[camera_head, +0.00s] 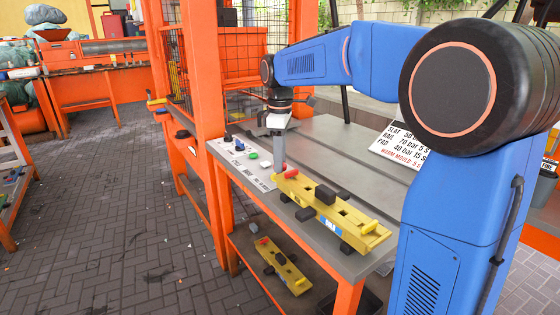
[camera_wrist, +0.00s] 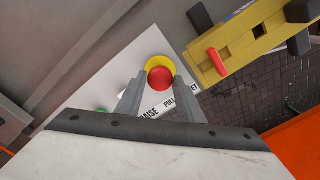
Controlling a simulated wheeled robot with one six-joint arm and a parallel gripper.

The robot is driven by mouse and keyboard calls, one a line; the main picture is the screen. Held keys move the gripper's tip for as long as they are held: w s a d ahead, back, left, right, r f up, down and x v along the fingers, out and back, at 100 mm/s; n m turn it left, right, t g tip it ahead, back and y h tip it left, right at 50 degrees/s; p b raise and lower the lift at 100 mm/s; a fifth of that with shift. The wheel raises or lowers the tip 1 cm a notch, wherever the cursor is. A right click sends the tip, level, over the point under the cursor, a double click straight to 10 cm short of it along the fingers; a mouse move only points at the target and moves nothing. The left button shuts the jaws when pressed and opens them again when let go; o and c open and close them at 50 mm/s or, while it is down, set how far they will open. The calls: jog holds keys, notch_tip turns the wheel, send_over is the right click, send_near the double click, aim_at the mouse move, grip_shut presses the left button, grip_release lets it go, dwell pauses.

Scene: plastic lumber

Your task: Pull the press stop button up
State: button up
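The press stop button (camera_wrist: 160,78) is a round red cap on a yellow ring, set in a white control panel (camera_wrist: 115,65). It shows clearly in the wrist view, between the two grey fingers of my gripper (camera_wrist: 159,84). The fingers are apart, one at each side of the button in the picture; I cannot tell whether they touch it. In the head view my gripper (camera_head: 280,158) points down over the near right end of the panel (camera_head: 222,152). There the fingers hide most of the button's place.
A yellow mould (camera_head: 325,207) with black blocks and a red handle lies on the grey bench (camera_head: 340,140), close beside the gripper. A green button (camera_head: 252,155) sits on the panel. An orange post (camera_head: 204,80) and mesh cage stand left. A second yellow mould (camera_head: 283,265) lies below.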

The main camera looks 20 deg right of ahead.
jog(key=o, duration=0.3)
jog(key=shift+r, duration=0.2)
notch_tip(320, 180, up, 17)
dwell(0.5)
